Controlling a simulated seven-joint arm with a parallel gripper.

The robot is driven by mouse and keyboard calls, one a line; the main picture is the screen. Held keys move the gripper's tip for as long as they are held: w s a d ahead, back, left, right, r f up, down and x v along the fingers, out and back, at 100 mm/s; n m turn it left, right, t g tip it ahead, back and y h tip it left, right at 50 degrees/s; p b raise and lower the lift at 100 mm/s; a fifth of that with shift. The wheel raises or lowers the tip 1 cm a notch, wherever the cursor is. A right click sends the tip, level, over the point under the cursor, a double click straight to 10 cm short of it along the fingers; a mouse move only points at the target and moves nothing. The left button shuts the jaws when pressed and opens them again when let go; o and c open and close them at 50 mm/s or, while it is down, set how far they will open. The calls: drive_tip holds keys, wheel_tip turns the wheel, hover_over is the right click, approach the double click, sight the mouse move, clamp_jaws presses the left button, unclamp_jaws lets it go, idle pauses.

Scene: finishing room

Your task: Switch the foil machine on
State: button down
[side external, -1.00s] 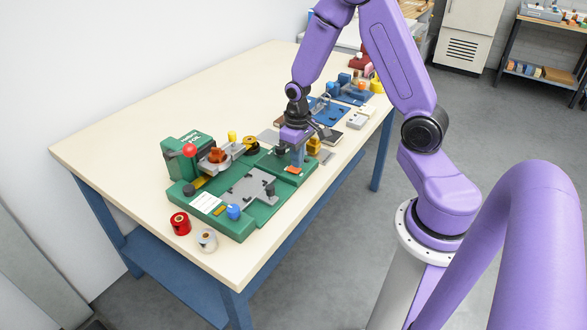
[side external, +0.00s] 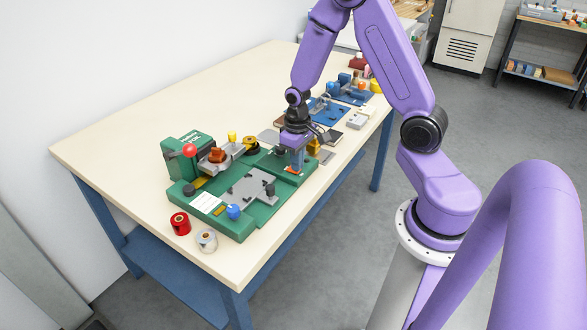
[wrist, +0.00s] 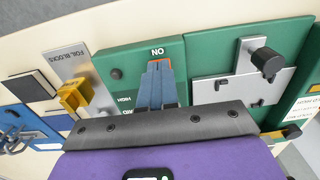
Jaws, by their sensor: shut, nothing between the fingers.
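The foil machine (side external: 262,212) is a green base with a grey plate, a dial panel and a red-knobbed lever, standing at the near end of the table. An orange-edged switch (wrist: 166,62) sits in its green top, with an ON label beside it in the wrist view. My gripper (side external: 295,168) points down over this switch, at the machine's right part in the side view. Its blue-grey fingers (wrist: 156,72) are shut with nothing between them. Their tips lie at or just above the switch and hide most of it, so contact and the switch's position cannot be told.
A red roll (side external: 180,223) and a silver roll (side external: 206,240) stand by the machine's near-left edge. A yellow block (wrist: 75,96) on the foil blocks plate (wrist: 66,66) is close beside my gripper. Blue fixtures (side external: 327,110) lie farther back. The table's left side is clear.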

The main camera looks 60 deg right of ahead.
drive_tip(key=shift+f, duration=0.2)
drive_tip(key=shift+r, duration=3.5)
drive_tip(key=shift+a, duration=0.1)
drive_tip(key=s+a+r+n, duration=0.65)
drive_tip(key=s+a, duration=0.35)
drive_tip(key=a, duration=0.2)
drive_tip(key=s+a+r+n, duration=0.1)
drive_tip(key=s+n, duration=0.2)
drive_tip(key=s, duration=0.3)
drive_tip(key=s+a+r+n, duration=0.2)
drive_tip(key=s+n, duration=0.1)
drive_tip(key=s, duration=0.3)
drive_tip(key=shift+w, duration=0.1)
